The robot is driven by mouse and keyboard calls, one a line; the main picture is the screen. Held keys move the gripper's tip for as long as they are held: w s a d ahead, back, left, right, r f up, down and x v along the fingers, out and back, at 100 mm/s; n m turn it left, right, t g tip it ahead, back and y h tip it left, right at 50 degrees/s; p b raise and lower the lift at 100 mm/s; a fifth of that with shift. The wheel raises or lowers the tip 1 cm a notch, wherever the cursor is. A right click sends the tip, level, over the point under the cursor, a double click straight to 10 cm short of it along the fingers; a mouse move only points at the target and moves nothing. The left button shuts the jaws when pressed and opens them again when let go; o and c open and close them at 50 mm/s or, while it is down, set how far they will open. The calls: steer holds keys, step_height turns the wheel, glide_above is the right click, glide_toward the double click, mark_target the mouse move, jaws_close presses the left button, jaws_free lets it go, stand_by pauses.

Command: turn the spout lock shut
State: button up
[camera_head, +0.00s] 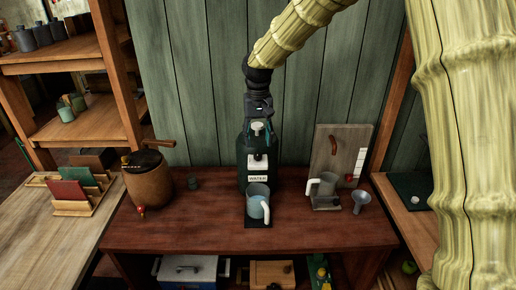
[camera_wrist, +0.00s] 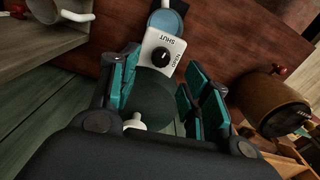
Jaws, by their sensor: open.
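The dark green water dispenser (camera_head: 243,165) stands on the red-brown bench, with a white "WATER" label on its front. In the wrist view a white plate (camera_wrist: 153,42) on it carries a round black knob (camera_wrist: 161,57).
A brown keg (camera_head: 150,180) with a red-tipped tap stands to the left. A clear-walled jug (camera_head: 325,186), a grey funnel (camera_head: 361,201) and an upright board (camera_head: 343,150) stand to the right. Bare bench (camera_head: 200,232) lies at the front left.

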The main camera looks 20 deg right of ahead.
mark_target(258, 154)
steer(key=shift+f+p, duration=0.6)
steer(key=shift+f, duration=2.05)
steer(key=c, duration=1)
